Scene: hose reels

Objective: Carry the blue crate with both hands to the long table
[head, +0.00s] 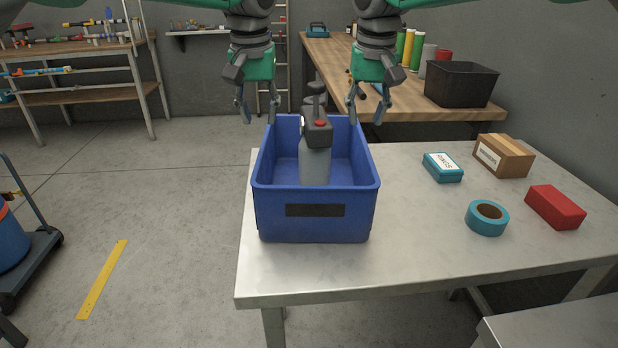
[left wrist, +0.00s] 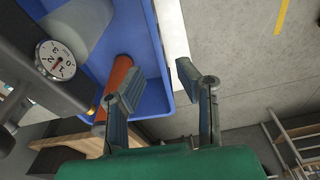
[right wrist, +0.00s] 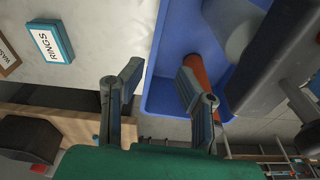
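The blue crate (head: 315,218) stands upright on the near metal table (head: 420,255), close to its left edge. A grey sprayer bottle (head: 315,165) with a dark head stands inside it. The long table (head: 400,80) with a wooden top is behind, against the right wall. My left gripper (head: 258,115) is open above the crate's far left corner; the crate's wall (left wrist: 155,45) shows between its fingers in the left wrist view. My right gripper (head: 366,115) is open above the far right corner; the wall (right wrist: 160,60) shows between its fingers too. I cannot tell whether any finger touches the crate.
A teal box (head: 443,168), a cardboard box (head: 503,156), blue tape (head: 487,218) and a red box (head: 555,207) lie right of the crate. A black bin (head: 460,85) stands on the long table. The floor (head: 150,200) at left is mostly clear; a dolly (head: 30,250) stands at its edge.

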